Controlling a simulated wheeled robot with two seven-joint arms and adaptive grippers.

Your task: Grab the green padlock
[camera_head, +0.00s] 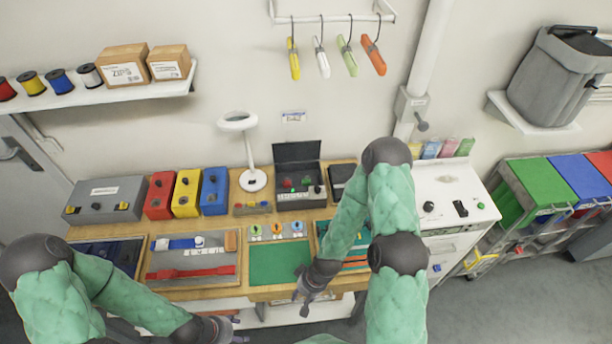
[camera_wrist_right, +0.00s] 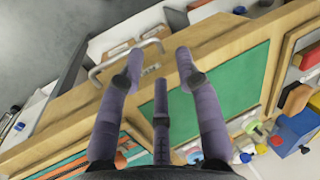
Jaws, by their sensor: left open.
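An open dark case (camera_head: 301,201) stands at the back of the wooden bench. Small red and green pieces sit in it; the green piece (camera_head: 306,181) looks like the green padlock, but is too small to be sure. My right gripper (camera_head: 308,296) is over the bench's front edge, in front of the green mat and well short of the case. In the right wrist view its fingers (camera_wrist_right: 160,62) are spread with nothing between them. My left gripper (camera_head: 238,334) is low at the bottom edge, partly cut off, open and away from the case.
The green mat (camera_head: 279,263) is bare. Small coloured pieces on cards (camera_head: 277,230) lie behind it. A white lamp (camera_head: 253,180) stands left of the case. Red, yellow and blue boxes (camera_head: 187,193) stand further left. My right arm covers part of the bench's right side.

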